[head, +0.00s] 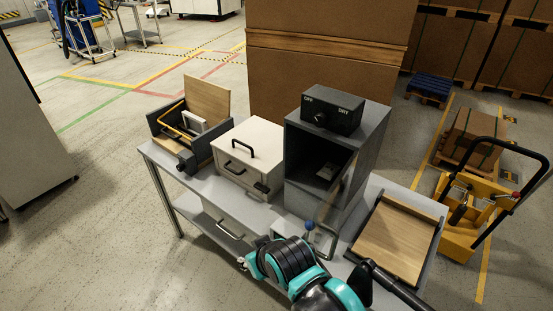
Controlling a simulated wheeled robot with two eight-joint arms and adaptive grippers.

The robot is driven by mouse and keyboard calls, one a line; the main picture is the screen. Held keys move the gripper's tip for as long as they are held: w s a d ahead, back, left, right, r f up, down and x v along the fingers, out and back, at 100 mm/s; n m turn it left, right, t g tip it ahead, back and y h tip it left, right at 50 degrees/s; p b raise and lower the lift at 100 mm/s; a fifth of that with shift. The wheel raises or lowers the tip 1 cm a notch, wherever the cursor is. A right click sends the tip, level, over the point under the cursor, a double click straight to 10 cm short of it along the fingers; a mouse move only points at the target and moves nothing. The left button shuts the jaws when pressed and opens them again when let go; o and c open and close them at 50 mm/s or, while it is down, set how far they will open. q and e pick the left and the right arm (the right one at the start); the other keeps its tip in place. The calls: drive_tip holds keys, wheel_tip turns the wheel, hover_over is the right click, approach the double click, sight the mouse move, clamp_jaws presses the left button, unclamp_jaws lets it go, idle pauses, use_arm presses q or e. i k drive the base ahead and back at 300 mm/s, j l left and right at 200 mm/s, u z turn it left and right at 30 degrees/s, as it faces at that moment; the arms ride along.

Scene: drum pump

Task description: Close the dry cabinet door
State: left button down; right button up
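The dry cabinet (377,135) is a dark grey box standing on the table, with a black control box (331,110) marked OFF and DRY on top. Its front is open and a small pale item (327,172) lies inside. A clear door (343,205) with a thin edge appears swung out towards the front, with a metal handle (322,242) low on it. A teal and black arm of mine (293,262) reaches in from the bottom, just in front of the door and overlapping the handle in view. Its fingers cannot be made out, nor whether it touches the door. My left gripper is not seen.
On the grey table (160,156) stand a white lidded box (243,152) and an open grey box with a wooden lid (207,99). A wooden-topped tray (394,240) lies to the right of the cabinet. A large cardboard stack (325,45) stands behind. A yellow pallet truck (462,215) is at right.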

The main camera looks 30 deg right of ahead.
sight(334, 209)
drive_tip(key=k+z, duration=0.15)
drive_tip(key=z, duration=0.2)
drive_tip(key=k+l+z, duration=0.1)
drive_tip(key=z, duration=0.25)
drive_tip(key=l+z, duration=0.1)
drive_tip(key=z, duration=0.2)
drive_tip(key=l+z, duration=0.1)
drive_tip(key=z, duration=0.2)
drive_tip(key=i, duration=0.05)
